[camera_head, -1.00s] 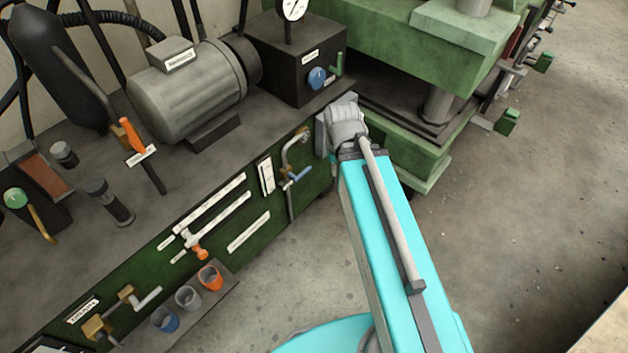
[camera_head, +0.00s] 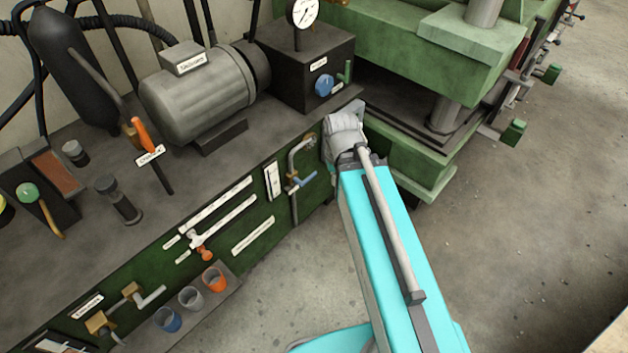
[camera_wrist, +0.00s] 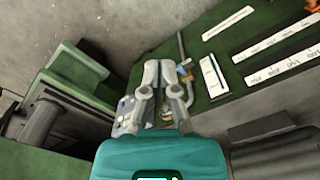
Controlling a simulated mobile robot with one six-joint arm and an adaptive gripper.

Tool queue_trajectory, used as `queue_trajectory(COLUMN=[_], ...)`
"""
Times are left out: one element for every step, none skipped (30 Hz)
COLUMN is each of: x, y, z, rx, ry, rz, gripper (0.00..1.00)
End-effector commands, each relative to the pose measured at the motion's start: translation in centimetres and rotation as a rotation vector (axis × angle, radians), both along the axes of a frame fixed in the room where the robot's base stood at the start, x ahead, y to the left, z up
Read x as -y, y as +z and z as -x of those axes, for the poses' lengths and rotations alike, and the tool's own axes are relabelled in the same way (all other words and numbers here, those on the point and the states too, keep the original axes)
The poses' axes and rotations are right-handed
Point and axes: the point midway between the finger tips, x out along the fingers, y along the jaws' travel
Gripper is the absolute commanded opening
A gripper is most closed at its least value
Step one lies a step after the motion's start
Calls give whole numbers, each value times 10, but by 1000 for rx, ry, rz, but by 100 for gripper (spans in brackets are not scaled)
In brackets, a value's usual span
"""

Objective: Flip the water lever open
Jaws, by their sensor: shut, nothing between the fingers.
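A pipe with a small blue lever (camera_head: 299,180) is mounted on the green cabinet front in the head view, left of my arm. Its label is too small to read. In the wrist view a curved pipe (camera_wrist: 180,47) and the small blue and orange lever parts (camera_wrist: 184,73) show just right of my gripper. My gripper (camera_wrist: 158,66) is shut and empty, its grey fingers close together beside the pipe. I cannot tell whether it touches the lever. In the head view my gripper is hidden behind my wrist.
A black box with a blue knob (camera_head: 323,86) stands above the lever. A green press (camera_head: 400,150) is close right of my arm. A shelf of cups (camera_head: 191,298) and brass valve (camera_head: 130,292) lie left. The floor is open below.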

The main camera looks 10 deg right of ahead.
Motion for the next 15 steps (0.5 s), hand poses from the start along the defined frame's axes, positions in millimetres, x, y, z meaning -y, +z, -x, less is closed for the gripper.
queue_trajectory(x=[0, 0, 0, 0, 0, 0, 0, 0, 0, 0, 0, 0, 0, 0, -4], y=[0, 0, 0, 0, 0, 0, 0, -1, -2, -3, -4, -7, -9, -12, -16], z=[0, 0, 0, 0, 0, 0, 0, 0, -1, -1, -2, -3, -5, -6, -8], rx=[0, 0, 0, 0, 0, 0, 0, 0, 1, 2, 3, 6, 8, 11, 14], ry=[0, 0, 0, 0, 0, 0, -1, -3, -7, -11, -17, -28, -39, -53, -71], rz=[0, 0, 0, 0, 0, 0, 0, 0, -1, -2, -4, -7, -10, -13, -19], gripper=[0, 0, 0, 0, 0, 0, 0, 0, 0, 0, 0, 0, 0, 0, 0])
